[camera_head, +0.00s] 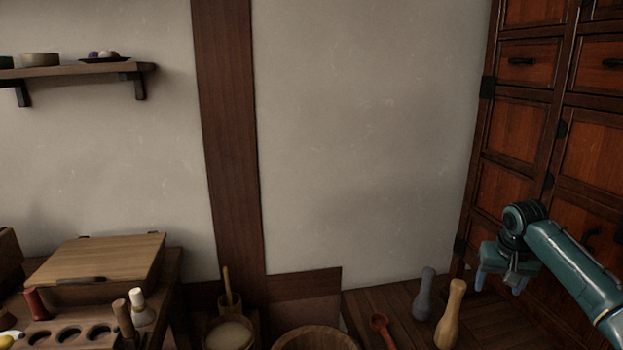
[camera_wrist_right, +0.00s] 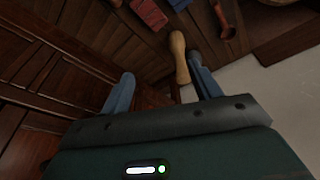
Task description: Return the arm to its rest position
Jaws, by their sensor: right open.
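My right arm comes in from the right in the head view. Its teal gripper (camera_head: 499,285) hangs with its fingers pointing down, open and empty, in front of the red-brown drawer cabinet (camera_head: 518,118) and to the right of the wooden pestle (camera_head: 452,314). In the right wrist view the two blue-grey fingers (camera_wrist_right: 161,66) are spread apart with nothing held. The wooden pestle (camera_wrist_right: 179,52) shows beyond them, close beside the right-hand finger in the picture. My left gripper is not in view.
A grey pestle (camera_head: 424,294) and a red spoon (camera_head: 382,328) are on the plank surface left of the gripper. A wooden bowl (camera_head: 314,339) is at the bottom middle. A lidded box (camera_head: 97,259) stands at left, below a wall shelf (camera_head: 75,70). The wall area (camera_head: 365,130) is clear.

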